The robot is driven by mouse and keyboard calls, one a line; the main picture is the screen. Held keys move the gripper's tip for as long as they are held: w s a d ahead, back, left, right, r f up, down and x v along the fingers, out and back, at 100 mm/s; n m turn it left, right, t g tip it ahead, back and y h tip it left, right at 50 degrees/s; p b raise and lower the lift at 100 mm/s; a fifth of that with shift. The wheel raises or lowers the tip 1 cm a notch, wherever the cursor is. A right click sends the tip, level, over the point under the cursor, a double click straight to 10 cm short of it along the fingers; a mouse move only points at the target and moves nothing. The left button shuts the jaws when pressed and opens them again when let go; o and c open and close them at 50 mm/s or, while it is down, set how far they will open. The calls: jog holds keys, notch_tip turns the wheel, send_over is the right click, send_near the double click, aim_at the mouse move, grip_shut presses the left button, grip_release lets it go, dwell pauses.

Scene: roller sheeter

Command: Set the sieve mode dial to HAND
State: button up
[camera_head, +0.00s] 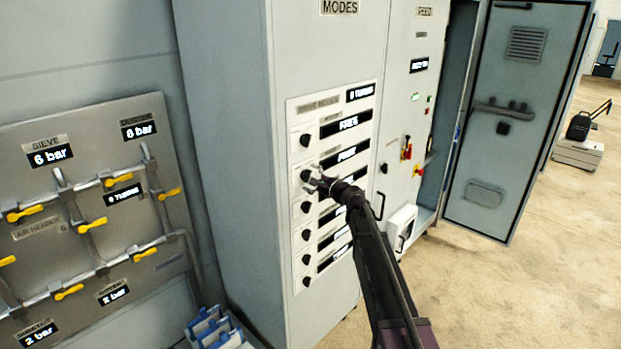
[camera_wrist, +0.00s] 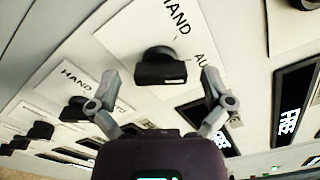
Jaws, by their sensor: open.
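A column of black mode dials runs down the white panel (camera_head: 330,105) under the MODES sign. In the wrist view one black dial (camera_wrist: 160,68) lies between my open fingers, with gaps on both sides and no visible grip. The dial names are too small or hidden to read, so I cannot tell which is the sieve.
Another dial (camera_wrist: 75,108) with a HAND label sits close by. Black display windows (camera_head: 348,123) line the panel's right side. An open cabinet door (camera_head: 520,110) stands right. A valve board (camera_head: 95,265) with yellow handles is left.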

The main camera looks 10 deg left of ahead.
jog(key=shift+w+a, duration=0.15)
jog(key=shift+a, duration=0.1)
